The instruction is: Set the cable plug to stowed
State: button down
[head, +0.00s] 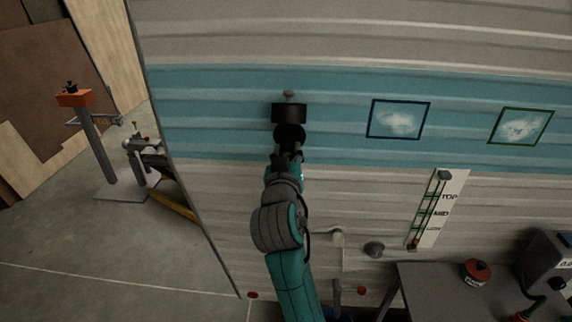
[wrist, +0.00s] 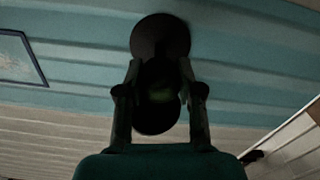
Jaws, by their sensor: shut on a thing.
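My gripper (head: 289,151) is raised against the blue band of the camper wall in the head view. In the wrist view, the two fingers of my gripper (wrist: 160,80) are closed on a dark round piece (wrist: 158,112). Beyond it, a larger dark disc (wrist: 160,30) lies at the wall. In the head view a black round part (head: 289,131) shows at the fingertips, just below a black block (head: 289,112). It is too dark to tell whether the held piece is the cable plug or whether it touches the disc. No cable is visible on it.
A small grey knob (head: 289,94) is above the block. Two framed windows (head: 398,119) and a TOP/MID/LOW scale (head: 439,209) are to the right. A grey table (head: 430,290) with a red round item (head: 477,271) stands lower right. An orange-topped stand (head: 97,150) is at left.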

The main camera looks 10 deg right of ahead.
jog(key=shift+x, duration=0.95)
jog(key=c, duration=0.7)
grip_release()
jog(key=v, duration=1.2)
